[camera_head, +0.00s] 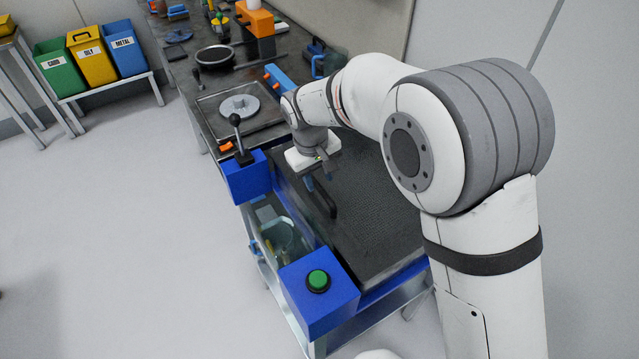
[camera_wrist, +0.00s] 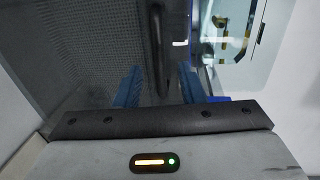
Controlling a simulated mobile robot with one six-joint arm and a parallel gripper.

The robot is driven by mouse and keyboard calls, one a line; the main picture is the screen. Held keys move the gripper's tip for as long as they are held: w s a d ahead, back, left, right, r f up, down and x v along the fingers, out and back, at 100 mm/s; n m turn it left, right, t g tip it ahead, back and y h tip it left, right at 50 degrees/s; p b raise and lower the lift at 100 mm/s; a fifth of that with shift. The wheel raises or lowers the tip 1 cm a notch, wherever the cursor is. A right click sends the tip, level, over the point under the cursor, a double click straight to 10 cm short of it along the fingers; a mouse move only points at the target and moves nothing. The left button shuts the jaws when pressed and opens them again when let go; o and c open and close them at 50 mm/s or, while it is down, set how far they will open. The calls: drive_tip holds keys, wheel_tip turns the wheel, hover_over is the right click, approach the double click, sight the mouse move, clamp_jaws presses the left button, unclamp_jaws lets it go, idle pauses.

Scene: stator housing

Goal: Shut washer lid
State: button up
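The washer lid (camera_head: 375,215) is a dark meshed panel over the top of the blue-framed washer. It looks low, but I cannot tell whether it is fully down. Its black bar handle (camera_head: 325,199) is along the left edge and also shows in the wrist view (camera_wrist: 157,45). My gripper (camera_head: 315,184) is over the handle, pointing down. In the wrist view its blue fingers (camera_wrist: 160,88) are apart, one on each side of the handle's line, with gaps visible. Contact with the handle cannot be made out.
A blue box with a green button (camera_head: 318,281) stands at the washer's near corner. A lever (camera_head: 237,130) rises from another blue box. A tray with a grey disc (camera_head: 240,106) is behind. Sorting bins (camera_head: 91,55) stand far left. The floor at left is clear.

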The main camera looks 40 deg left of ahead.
drive_tip(key=shift+s+a+r, duration=0.1)
drive_tip(key=shift+s+r, duration=0.05)
drive_tip(key=shift+r, duration=1)
drive_tip(key=shift+s+r, duration=0.1)
drive_tip(key=shift+r, duration=1.05)
drive_tip(key=w+d+r+m, duration=0.2)
drive_tip(key=d+r, duration=0.1)
drive_tip(key=d, duration=0.5)
drive_tip(key=w+d+r+m, duration=0.2)
drive_tip(key=w+d+r, duration=0.1)
drive_tip(key=d, duration=0.5)
drive_tip(key=w+d+r+m, duration=0.2)
drive_tip(key=d, duration=0.6)
drive_tip(key=s+d+m, duration=0.4)
drive_tip(key=s+d, duration=0.2)
drive_tip(key=d, duration=0.6)
drive_tip(key=s+d+m+t, duration=0.1)
drive_tip(key=s+d+m, duration=0.2)
drive_tip(key=s+d, duration=0.4)
drive_tip(key=d, duration=0.6)
drive_tip(key=shift+d+m+t+y, duration=0.25)
drive_tip(key=shift+m+t+y, duration=0.05)
drive_tip(key=shift+m, duration=0.1)
drive_tip(key=shift+r, duration=0.1)
